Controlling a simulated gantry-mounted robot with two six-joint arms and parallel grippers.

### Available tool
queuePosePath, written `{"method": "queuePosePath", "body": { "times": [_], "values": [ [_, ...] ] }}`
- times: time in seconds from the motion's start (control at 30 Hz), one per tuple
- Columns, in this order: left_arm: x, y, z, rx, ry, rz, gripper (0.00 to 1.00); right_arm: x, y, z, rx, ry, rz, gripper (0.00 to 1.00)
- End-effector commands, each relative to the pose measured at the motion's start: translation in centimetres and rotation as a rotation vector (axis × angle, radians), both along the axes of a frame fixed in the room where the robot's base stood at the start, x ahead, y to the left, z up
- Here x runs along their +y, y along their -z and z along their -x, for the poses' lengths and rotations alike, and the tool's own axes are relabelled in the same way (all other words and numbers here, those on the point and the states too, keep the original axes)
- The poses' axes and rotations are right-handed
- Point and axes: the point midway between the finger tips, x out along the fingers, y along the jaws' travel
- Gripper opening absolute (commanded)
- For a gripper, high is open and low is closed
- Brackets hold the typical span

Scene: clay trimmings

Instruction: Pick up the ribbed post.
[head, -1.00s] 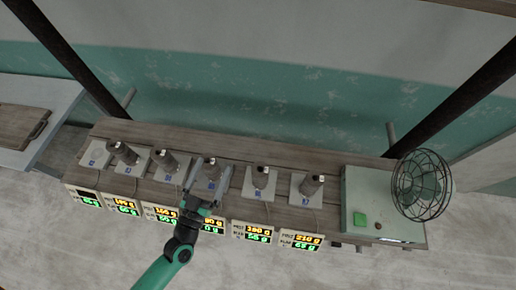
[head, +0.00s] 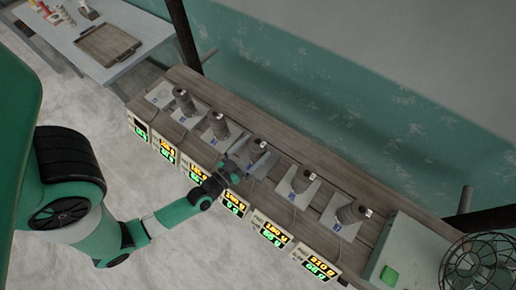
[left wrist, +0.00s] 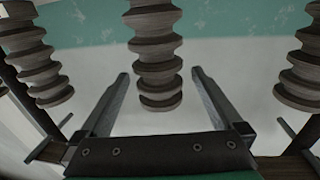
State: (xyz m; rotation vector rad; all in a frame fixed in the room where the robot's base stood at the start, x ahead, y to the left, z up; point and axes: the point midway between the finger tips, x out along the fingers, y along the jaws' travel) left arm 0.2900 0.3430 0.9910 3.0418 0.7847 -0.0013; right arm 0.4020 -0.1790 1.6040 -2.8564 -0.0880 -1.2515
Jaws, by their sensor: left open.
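Several grey ribbed posts stand on small scales along a wooden bench in the head view. One ribbed post (head: 257,147) is in front of my left gripper (head: 233,170), which is open and empty, low and close to it. In the left wrist view the post (left wrist: 155,55) shows upside down in the middle, with its free end lowest. The two fingers of my left gripper (left wrist: 161,75) appear on either side of it, with gaps; I cannot tell how far it is between them. My right gripper is not in view.
Neighbouring posts (head: 219,125) and (head: 302,179) stand close on both sides. The leftmost scale (head: 160,95) is empty. Lit displays (head: 234,203) line the bench's front edge. A green box (head: 389,275) and a wire fan (head: 478,268) are at the right end.

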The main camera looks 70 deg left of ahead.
Motion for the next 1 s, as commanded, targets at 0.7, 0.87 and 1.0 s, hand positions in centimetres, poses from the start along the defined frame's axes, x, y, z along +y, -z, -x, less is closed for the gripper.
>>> {"method": "queuePosePath", "body": {
  "times": [0.7,0.87,1.0],
  "values": [
    [2.4,0.7,-4.6,-0.001,0.001,0.0,0.8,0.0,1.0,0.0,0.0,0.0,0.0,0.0],
    [2.3,0.7,-4.6,-0.001,0.001,0.0,0.51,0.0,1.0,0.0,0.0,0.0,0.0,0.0],
    [2.3,0.7,-4.5,-0.001,0.001,0.0,0.26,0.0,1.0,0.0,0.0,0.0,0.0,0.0]
  ]
}}
